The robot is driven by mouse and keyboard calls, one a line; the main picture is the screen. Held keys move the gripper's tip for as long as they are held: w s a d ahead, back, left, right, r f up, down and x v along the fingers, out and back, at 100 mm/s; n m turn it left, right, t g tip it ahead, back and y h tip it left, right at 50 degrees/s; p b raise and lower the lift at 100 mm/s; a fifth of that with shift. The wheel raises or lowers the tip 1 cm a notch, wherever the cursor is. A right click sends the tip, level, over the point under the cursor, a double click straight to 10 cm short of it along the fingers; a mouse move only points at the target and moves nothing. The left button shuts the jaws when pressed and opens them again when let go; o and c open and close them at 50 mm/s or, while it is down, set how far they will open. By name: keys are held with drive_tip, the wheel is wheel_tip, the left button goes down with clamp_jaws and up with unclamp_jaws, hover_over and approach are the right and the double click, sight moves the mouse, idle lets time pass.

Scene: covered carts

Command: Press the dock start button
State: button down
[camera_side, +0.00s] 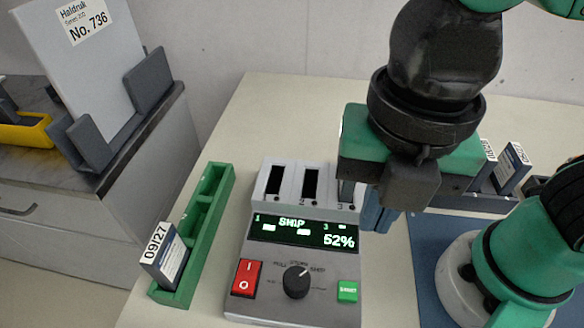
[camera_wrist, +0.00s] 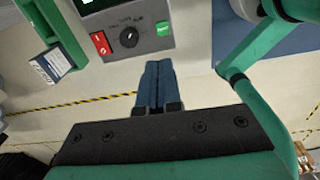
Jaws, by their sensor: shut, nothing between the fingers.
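The grey dock (camera_side: 262,274) stands on the pale table. Its lit display (camera_side: 290,231) reads SHIP and 52%. The green start button (camera_side: 347,291) is at the dock's front right; it also shows in the wrist view (camera_wrist: 162,28). Left of it are a black knob (camera_side: 296,282), its pointer towards the upper right, and a red rocker switch (camera_side: 246,278). My gripper (camera_side: 375,216) is shut and empty, its blue fingers beside the dock's right side, apart from the button. In the wrist view the closed fingers (camera_wrist: 157,66) point towards the dock, below the button in the picture.
A green rack (camera_side: 213,205) left of the dock holds a module labelled 09/27 (camera_side: 165,256). The dock has slots at the back, the third partly hidden by my gripper. More modules (camera_side: 511,168) stand at the right. A cart (camera_side: 150,155) with a white panel stands left.

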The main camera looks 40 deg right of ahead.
sight(347, 289)
drive_tip(key=shift+s+a+r+n, duration=0.1)
drive_tip(key=shift+s+n, duration=0.1)
drive_tip(key=shift+n, duration=0.1)
wheel_tip(347, 289, down, 14)
idle(0.9)
idle(0.4)
drive_tip(key=shift+f, duration=0.85)
drive_tip(key=shift+h, duration=0.3)
drive_tip(key=shift+w+a+r, duration=0.1)
drive_tip(key=shift+a+r, duration=0.05)
drive_tip(key=shift+r, duration=4.15)
